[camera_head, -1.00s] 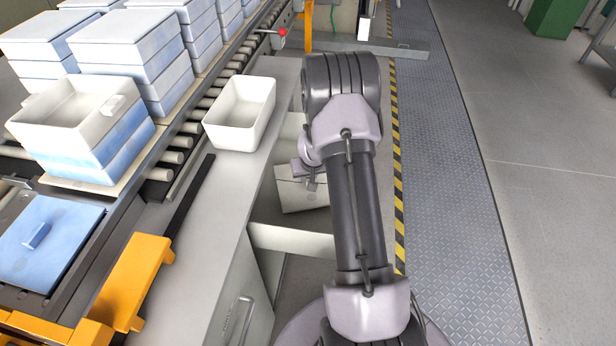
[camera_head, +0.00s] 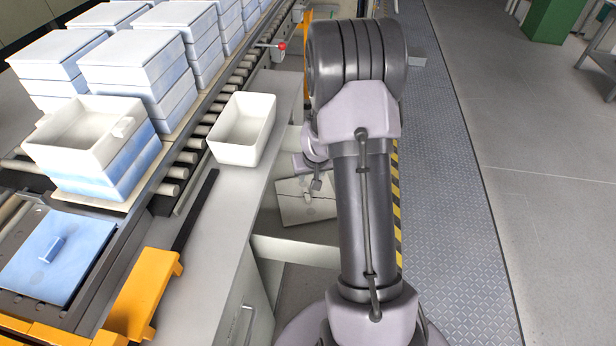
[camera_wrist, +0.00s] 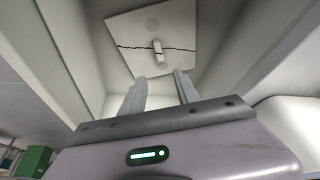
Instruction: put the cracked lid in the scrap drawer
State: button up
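The cracked lid (camera_head: 297,205) is a white square plate with a dark crack and a small knob. It lies inside the open scrap drawer (camera_head: 295,250), below the bench. In the wrist view the whole crack across the lid (camera_wrist: 180,25) shows, with the knob on it. My gripper (camera_wrist: 160,78) is open, its two fingers apart with nothing between them. The knob lies just beyond the fingertips. In the head view my gripper (camera_head: 316,184) is over the lid, partly hidden by my arm.
A white open bin (camera_head: 241,130) stands on the bench. A blue lid (camera_head: 75,240) lies at the left beside an orange bracket (camera_head: 150,295). Stacked boxes (camera_head: 135,60) sit on the roller conveyor.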

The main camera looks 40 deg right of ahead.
jog(key=s+a+r+t+y, duration=0.1)
jog(key=s+a+r, duration=0.1)
jog(key=a+r, duration=0.85)
jog(key=s+a+r+t+y, duration=0.1)
jog(key=s+a+r, duration=0.2)
jog(key=a+r, duration=0.8)
jog(key=s+a+r+y, duration=0.1)
jog(key=s+a+r, duration=0.2)
jog(key=s+a, duration=0.2)
jog(key=s+a+r+n+y, duration=0.1)
jog(key=s+a+r, duration=0.2)
jog(key=s, duration=0.8)
jog(key=shift+a, duration=1.1)
jog(key=shift+s, duration=0.1)
